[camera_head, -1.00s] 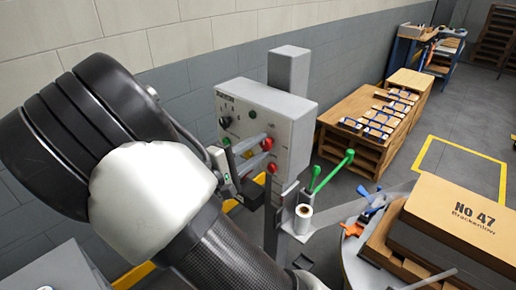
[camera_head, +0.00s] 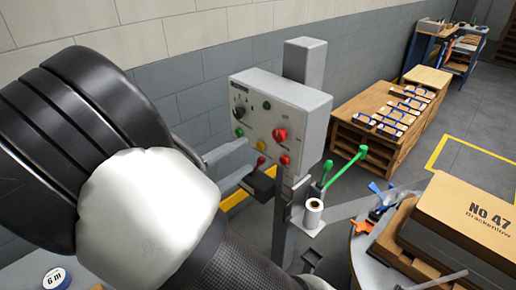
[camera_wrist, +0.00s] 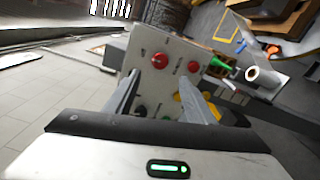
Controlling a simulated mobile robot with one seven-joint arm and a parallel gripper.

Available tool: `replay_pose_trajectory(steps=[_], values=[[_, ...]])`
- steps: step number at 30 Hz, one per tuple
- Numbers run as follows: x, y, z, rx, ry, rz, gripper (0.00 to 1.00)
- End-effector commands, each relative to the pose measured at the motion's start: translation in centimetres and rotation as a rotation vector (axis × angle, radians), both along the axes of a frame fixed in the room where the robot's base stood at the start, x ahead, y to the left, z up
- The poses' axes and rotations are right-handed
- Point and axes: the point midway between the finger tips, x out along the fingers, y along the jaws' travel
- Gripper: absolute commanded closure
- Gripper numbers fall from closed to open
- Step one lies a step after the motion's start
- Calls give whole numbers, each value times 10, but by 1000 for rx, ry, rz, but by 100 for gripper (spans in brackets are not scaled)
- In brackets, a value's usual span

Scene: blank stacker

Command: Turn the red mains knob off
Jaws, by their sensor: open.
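The grey control box (camera_head: 296,108) stands on a post in the head view. A large red knob (camera_head: 280,134) sits on its face, uncovered; its exact pointer angle is too small to read. My gripper (camera_head: 250,157) is open, its two fingers to the left of and below that knob, apart from it. A smaller red control (camera_head: 260,161) shows near the lower fingertip. In the wrist view the fingers (camera_wrist: 160,85) point at the panel, with two red controls (camera_wrist: 160,60) (camera_wrist: 193,67) beyond; I cannot tell which is the mains knob.
A black knob (camera_head: 239,112), a green button (camera_head: 239,132) and another red button (camera_head: 285,160) are on the panel. Green-handled levers (camera_head: 345,165) and a white roll (camera_head: 313,211) stand just right. A box marked No 47 (camera_head: 470,215) lies at right.

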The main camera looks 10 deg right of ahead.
Motion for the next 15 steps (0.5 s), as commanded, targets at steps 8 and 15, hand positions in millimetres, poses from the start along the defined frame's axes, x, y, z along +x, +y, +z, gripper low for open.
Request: replay_pose_trajectory(steps=[8,15], values=[[-30,42,-1,0,0,2,51],[-38,52,0,-1,1,0,51]])
